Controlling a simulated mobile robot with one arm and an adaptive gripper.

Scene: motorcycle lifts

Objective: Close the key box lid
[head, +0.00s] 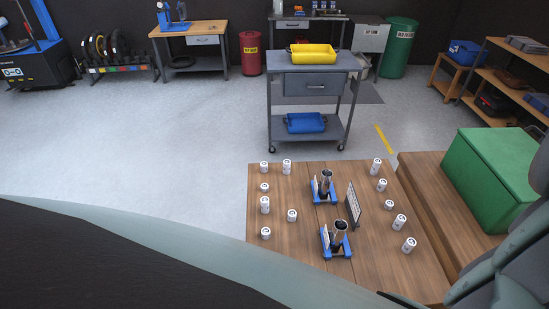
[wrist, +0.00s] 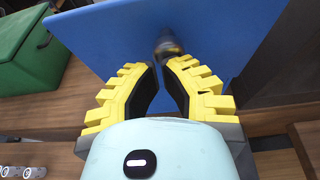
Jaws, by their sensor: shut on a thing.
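A flat blue panel (wrist: 215,25), which looks like the key box lid, fills the upper middle of the wrist view. It appears tilted in the picture, and its hinge and the box body cannot be made out. A dark round knob (wrist: 168,47) stands out from its face. My gripper (wrist: 163,66), with yellow ribbed fingers, is shut on the knob at its fingertips. The far side of the knob is hidden. In the head view I cannot make out the key box or my gripper.
A green box (head: 490,178) stands on a wooden bench (head: 413,175) at the right; it also shows in the wrist view (wrist: 30,45). A wooden table (head: 290,260) holds several white cans and two blue stands. Open floor (head: 120,140) lies left.

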